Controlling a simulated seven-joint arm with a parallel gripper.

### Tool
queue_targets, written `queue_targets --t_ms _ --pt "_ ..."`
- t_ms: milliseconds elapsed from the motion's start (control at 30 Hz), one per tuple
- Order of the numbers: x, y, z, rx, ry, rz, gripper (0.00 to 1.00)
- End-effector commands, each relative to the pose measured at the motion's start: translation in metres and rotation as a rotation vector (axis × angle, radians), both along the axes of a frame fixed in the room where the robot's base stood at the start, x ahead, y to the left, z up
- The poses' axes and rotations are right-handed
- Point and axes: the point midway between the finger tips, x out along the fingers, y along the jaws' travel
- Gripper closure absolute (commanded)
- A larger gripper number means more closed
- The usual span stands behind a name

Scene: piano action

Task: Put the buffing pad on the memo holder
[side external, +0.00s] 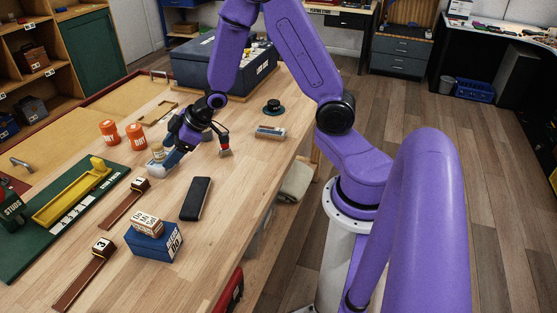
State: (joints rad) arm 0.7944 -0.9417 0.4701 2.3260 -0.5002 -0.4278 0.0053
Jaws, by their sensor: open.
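My gripper (197,153) is open and low over the middle of the workbench. I cannot name the buffing pad for certain. A dark round piece with a knob (272,107) lies near the bench's right edge. I cannot name the memo holder for certain either. A blue box (154,243) stands at the front with a lettered wooden block (146,224) on top.
Two orange jars (108,131) stand left of the gripper. A green board with a yellow tray (72,193) lies left. A large dark case (222,62) stands behind.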

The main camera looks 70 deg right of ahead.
Motion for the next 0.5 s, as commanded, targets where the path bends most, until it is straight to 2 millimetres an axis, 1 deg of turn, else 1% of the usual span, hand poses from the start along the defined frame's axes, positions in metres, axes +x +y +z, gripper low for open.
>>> queue_targets --t_ms 33,100,167,233,267,300,367,400,467,500 --pt "-0.013 0.016 0.010 -0.030 0.023 0.026 0.30" --pt "-0.035 0.033 0.020 -0.075 0.072 0.052 0.30" --pt "-0.056 0.045 0.028 -0.110 0.114 0.073 0.30" --pt "-0.083 0.058 0.037 -0.149 0.164 0.101 0.30" --pt "-0.096 0.062 0.041 -0.165 0.186 0.114 0.30" --pt "-0.114 0.068 0.046 -0.186 0.217 0.133 0.30" --pt "-0.141 0.073 0.054 -0.218 0.264 0.162 0.30" --pt "-0.161 0.076 0.058 -0.237 0.296 0.183 0.30" --pt "-0.190 0.078 0.065 -0.269 0.345 0.217 0.30" --pt "-0.210 0.078 0.070 -0.290 0.378 0.242 0.30"
